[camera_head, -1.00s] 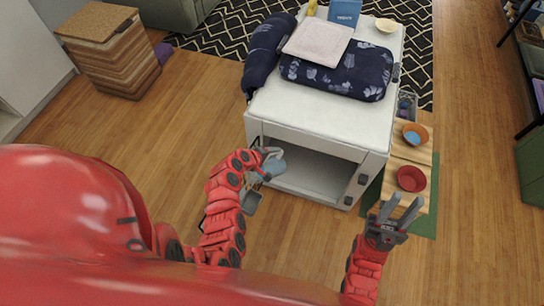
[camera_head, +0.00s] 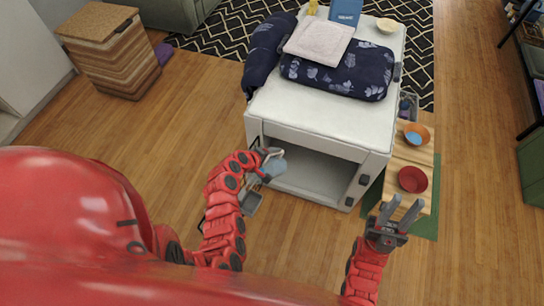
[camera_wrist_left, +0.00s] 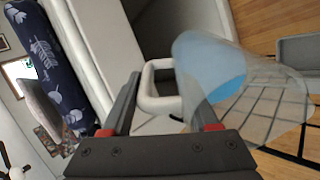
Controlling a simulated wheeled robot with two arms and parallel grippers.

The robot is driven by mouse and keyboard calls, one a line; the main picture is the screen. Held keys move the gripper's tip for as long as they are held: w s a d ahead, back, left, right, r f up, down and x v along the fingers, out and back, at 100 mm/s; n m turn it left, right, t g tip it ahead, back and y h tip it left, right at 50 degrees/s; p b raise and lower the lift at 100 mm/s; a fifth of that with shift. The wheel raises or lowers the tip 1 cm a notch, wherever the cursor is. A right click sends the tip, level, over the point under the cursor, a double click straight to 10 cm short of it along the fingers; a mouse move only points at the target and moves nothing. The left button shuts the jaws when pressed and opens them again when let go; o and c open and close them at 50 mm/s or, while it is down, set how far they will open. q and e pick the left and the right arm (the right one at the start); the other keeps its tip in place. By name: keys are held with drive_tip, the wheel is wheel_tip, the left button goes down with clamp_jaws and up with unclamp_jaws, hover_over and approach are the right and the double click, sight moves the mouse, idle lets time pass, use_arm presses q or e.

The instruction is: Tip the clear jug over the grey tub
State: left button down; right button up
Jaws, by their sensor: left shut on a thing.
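The clear jug (camera_head: 274,169) is held in front of the white cabinet's open shelf in the head view. In the left wrist view the jug (camera_wrist_left: 262,112) is see-through with blue contents, and its white handle (camera_wrist_left: 158,102) lies between my fingers. My left gripper (camera_head: 265,154) is shut on that handle. The grey tub (camera_head: 251,204) is just below and left of the jug in the head view, partly hidden by my left arm. A grey edge, likely the tub (camera_wrist_left: 300,48), shows at the right in the wrist view. My right gripper (camera_head: 398,213) is open and empty.
The white cabinet (camera_head: 320,117) stands ahead, with dark patterned cushions (camera_head: 345,70) on top. A low wooden table (camera_head: 405,155) at the right bears an orange bowl (camera_head: 416,134) and a red bowl (camera_head: 412,179). A wicker hamper (camera_head: 110,50) is far left. Wooden floor is clear between.

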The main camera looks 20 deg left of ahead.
use_arm(q)
drive_tip(key=shift+s+a+f+t+h+b, duration=0.2)
drive_tip(key=shift+t+b, duration=0.25)
drive_tip(key=shift+b, duration=1.25)
drive_tip(key=shift+s+a+r+t+h+b, duration=0.1)
drive_tip(key=shift+s+t+h+b, duration=0.25)
drive_tip(key=shift+b, duration=1.3)
idle(1.7)
drive_tip(key=shift+s+a+r+t+b, duration=0.25)
drive_tip(key=shift+t+b, duration=0.45)
drive_tip(key=shift+b, duration=1.25)
idle(1.0)
